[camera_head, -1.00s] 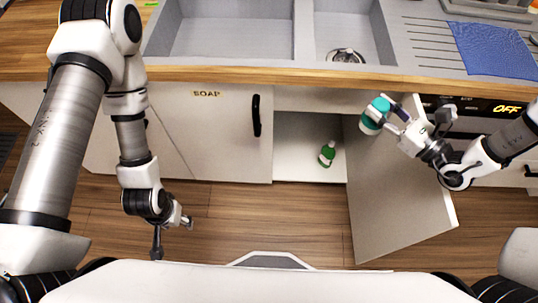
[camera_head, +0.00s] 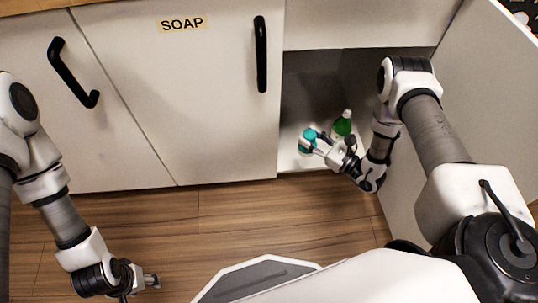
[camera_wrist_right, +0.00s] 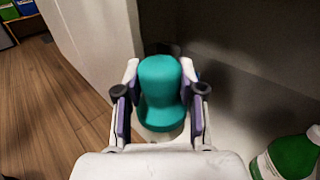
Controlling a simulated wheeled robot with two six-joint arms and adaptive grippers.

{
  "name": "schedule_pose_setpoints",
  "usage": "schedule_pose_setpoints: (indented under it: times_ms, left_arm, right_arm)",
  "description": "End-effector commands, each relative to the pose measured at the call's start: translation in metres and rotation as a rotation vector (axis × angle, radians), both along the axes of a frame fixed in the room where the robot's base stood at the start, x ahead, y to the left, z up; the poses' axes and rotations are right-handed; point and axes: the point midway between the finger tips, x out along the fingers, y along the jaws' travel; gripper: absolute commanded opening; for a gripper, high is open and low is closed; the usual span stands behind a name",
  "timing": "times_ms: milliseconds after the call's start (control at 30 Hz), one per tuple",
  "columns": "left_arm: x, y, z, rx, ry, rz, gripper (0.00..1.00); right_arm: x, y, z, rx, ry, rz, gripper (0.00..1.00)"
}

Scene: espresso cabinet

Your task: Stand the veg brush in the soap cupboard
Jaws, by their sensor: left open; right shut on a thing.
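The veg brush, teal on top with a white lower part (camera_head: 309,134), is gripped in my right gripper (camera_head: 314,143) just inside the open cupboard (camera_head: 308,85). In the right wrist view the teal part (camera_wrist_right: 160,88) sits upright between both fingers (camera_wrist_right: 160,98). Its underside is mostly hidden, so I cannot tell whether it touches the pale cupboard floor (camera_wrist_right: 228,110). The SOAP label (camera_head: 183,24) is on the closed door (camera_head: 190,100) left of the opening. My left gripper (camera_head: 152,281) is open and empty, low over the wooden floor.
A green bottle with a white cap (camera_head: 343,123) stands in the cupboard, just right of the brush; it also shows in the right wrist view (camera_wrist_right: 293,156). The open door (camera_head: 485,100) swings out on the right, close to my right arm. Clear floor lies in front.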

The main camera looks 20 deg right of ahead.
Motion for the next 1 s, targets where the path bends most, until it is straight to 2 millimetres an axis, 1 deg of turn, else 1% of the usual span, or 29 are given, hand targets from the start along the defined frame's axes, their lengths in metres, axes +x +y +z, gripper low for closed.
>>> schedule_pose_setpoints:
  times_ms: [33, 67, 100, 200, 300, 400, 467, 567, 900, 1000]
  left_arm:
    - [0.000, 0.000, -0.044, 0.000, 0.000, 0.000, 0.55]
    - [0.000, 0.000, -0.056, 0.000, 0.000, 0.000, 0.55]
    - [0.000, 0.000, -0.072, 0.000, 0.000, 0.000, 0.55]
    - [0.000, 0.000, -0.105, 0.000, 0.000, 0.000, 0.55]
    - [0.000, 0.000, -0.127, 0.000, 0.000, 0.000, 0.55]
    - [0.000, 0.000, -0.136, 0.000, 0.000, 0.000, 0.55]
    - [0.000, 0.000, -0.138, 0.000, 0.000, 0.000, 0.55]
    - [0.000, 0.000, -0.144, 0.000, -0.001, 0.000, 0.55]
    - [0.001, 0.000, -0.188, 0.000, -0.002, 0.003, 0.55]
    - [0.001, 0.001, -0.194, 0.001, -0.003, 0.005, 0.55]
  right_arm:
    - [-0.002, -0.004, -0.053, -0.002, 0.001, -0.017, 0.02]
    - [-0.003, -0.007, -0.070, -0.001, 0.002, -0.029, 0.02]
    - [-0.004, -0.012, -0.091, 0.000, 0.000, -0.045, 0.02]
    - [-0.007, -0.021, -0.138, 0.001, 0.000, -0.080, 0.02]
    - [-0.010, -0.027, -0.169, 0.001, 0.000, -0.107, 0.02]
    - [-0.011, -0.032, -0.183, 0.000, -0.003, -0.123, 0.02]
    - [-0.010, -0.034, -0.186, 0.001, -0.004, -0.127, 0.02]
    - [0.004, -0.041, -0.188, 0.001, -0.008, -0.129, 0.02]
    - [0.096, -0.089, -0.200, -0.001, -0.008, -0.129, 0.02]
    - [0.112, -0.098, -0.200, -0.001, -0.005, -0.128, 0.02]
